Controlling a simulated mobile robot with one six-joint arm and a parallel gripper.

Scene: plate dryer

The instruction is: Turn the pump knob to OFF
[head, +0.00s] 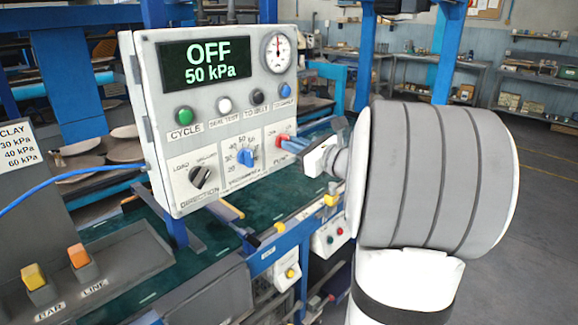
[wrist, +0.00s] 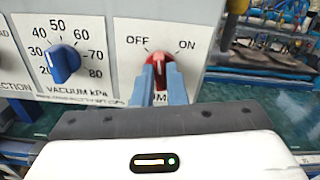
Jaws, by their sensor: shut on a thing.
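The red pump knob (wrist: 159,57) sits on a white plate between the OFF label (wrist: 138,40) and the ON label (wrist: 186,44). Its pale pointer mark stands about straight up in the wrist view, between the two labels. My gripper (wrist: 160,86) is shut on the knob, with one blue finger on each side of it. The fingers hide the knob's lower part. In the head view the knob (head: 281,138) shows at the panel's right side, with my gripper (head: 290,145) reaching it from the right. The panel display (head: 206,63) reads OFF, 50 kPa.
The blue vacuum knob (wrist: 63,63) is left of the pump knob, and the black direction knob (head: 201,176) is farther left. Several buttons and a gauge (head: 278,52) are above. A green work surface (head: 130,262) lies below the panel.

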